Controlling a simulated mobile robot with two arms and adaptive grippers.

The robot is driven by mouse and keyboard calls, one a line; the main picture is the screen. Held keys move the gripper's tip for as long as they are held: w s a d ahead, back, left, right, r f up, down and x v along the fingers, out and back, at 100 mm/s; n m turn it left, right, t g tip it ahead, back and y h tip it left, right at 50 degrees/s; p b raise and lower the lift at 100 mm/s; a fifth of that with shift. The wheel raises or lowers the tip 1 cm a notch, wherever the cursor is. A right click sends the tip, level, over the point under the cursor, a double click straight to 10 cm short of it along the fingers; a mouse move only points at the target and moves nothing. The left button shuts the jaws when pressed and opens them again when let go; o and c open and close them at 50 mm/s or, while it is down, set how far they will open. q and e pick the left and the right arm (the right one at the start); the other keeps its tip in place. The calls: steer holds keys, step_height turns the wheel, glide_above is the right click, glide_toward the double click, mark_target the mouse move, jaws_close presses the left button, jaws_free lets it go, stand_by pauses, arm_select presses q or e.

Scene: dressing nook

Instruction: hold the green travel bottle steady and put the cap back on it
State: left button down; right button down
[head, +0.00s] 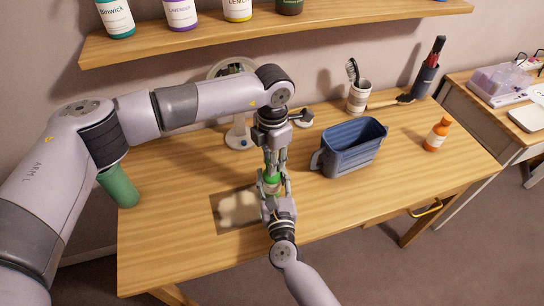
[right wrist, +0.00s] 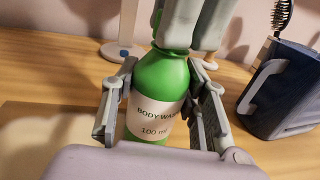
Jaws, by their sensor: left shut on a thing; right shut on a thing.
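The green travel bottle (right wrist: 165,82), labelled "BODY WASH 100 ml", stands upright between the fingers of my right gripper (right wrist: 162,112) in the right wrist view. In the head view only a little of the bottle (head: 271,180) shows between the two grippers. My right gripper (head: 275,192) comes from the front edge and is shut on the bottle's body. My left gripper (head: 274,168) points down from above and is shut at the bottle's top. A green piece, seemingly the cap (right wrist: 169,30), shows between its fingers; whether it sits fully on the neck is hidden.
A blue bin (head: 350,150) stands close on the right. An orange bottle (head: 437,134), a brush cup (head: 358,98) and a round mirror (head: 238,135) are farther off. A green cylinder (head: 119,187) stands at the left edge.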

arm_select(q)
steer(key=m, duration=0.8)
steer(key=shift+m, duration=0.4)
steer(key=m, duration=0.8)
steer(key=c, duration=1.3)
jaws_free()
step_height(320, 180, up, 12)
steer(key=shift+d+r, duration=0.1)
